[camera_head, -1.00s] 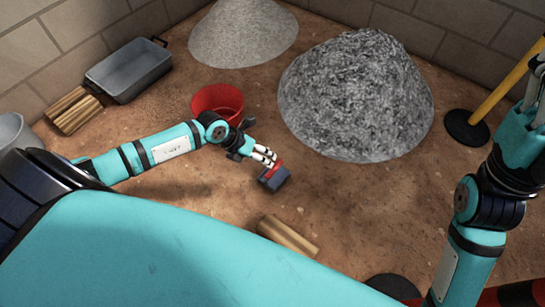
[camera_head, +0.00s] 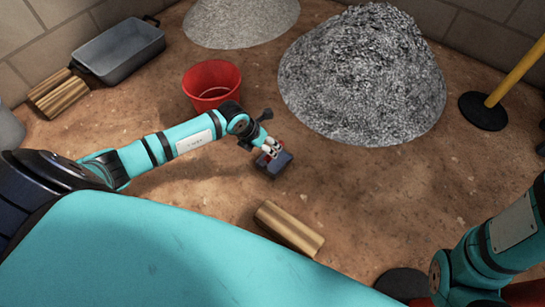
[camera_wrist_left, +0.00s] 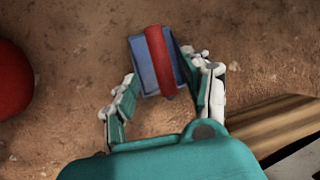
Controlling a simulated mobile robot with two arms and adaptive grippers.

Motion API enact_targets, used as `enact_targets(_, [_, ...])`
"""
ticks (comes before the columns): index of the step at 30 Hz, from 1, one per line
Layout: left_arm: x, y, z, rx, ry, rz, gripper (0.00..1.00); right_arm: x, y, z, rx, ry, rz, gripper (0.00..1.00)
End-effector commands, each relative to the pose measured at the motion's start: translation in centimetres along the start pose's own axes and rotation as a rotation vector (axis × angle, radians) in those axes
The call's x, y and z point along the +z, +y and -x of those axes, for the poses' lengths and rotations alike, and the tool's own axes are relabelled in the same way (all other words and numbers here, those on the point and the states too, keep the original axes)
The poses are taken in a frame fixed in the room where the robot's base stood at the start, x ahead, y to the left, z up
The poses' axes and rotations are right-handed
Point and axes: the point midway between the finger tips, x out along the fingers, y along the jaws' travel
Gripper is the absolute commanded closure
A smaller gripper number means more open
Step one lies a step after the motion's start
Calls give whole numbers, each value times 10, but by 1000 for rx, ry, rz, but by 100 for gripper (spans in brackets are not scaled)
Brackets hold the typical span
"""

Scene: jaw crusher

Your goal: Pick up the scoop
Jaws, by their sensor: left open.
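The scoop (camera_head: 275,163), with a blue-grey pan and a red handle, lies on the dirt floor in front of the red bucket. In the left wrist view the scoop (camera_wrist_left: 143,64) shows with its red handle running along its middle, nearly upright in the picture. My left gripper (camera_head: 268,148) is above the scoop and partly hides it. In the left wrist view my left gripper (camera_wrist_left: 165,92) is open, with the near end of the handle between its fingers. The right finger is close to the pan's side; I cannot tell if it touches. My right gripper is out of view.
A red bucket (camera_head: 212,84) stands behind my left gripper. A gravel pile (camera_head: 362,75) and a paler pile (camera_head: 240,20) lie behind. A wooden block (camera_head: 289,229) lies nearer me. A metal tray (camera_head: 120,52) and wooden blocks (camera_head: 58,94) are at the left.

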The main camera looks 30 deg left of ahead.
Motion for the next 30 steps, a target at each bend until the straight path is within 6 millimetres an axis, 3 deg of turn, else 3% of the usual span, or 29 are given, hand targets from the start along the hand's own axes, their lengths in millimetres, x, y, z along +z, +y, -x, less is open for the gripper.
enact_targets(8, [0, 0, -15, 0, 0, 0, 50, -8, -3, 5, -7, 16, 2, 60])
enact_targets(18, [2, -1, -57, 0, 0, 1, 50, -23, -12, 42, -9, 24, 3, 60])
enact_targets(26, [4, -2, -57, 0, 0, 0, 50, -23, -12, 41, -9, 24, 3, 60])
enact_targets(30, [4, -2, -57, 0, 0, 0, 66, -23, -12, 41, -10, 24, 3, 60])
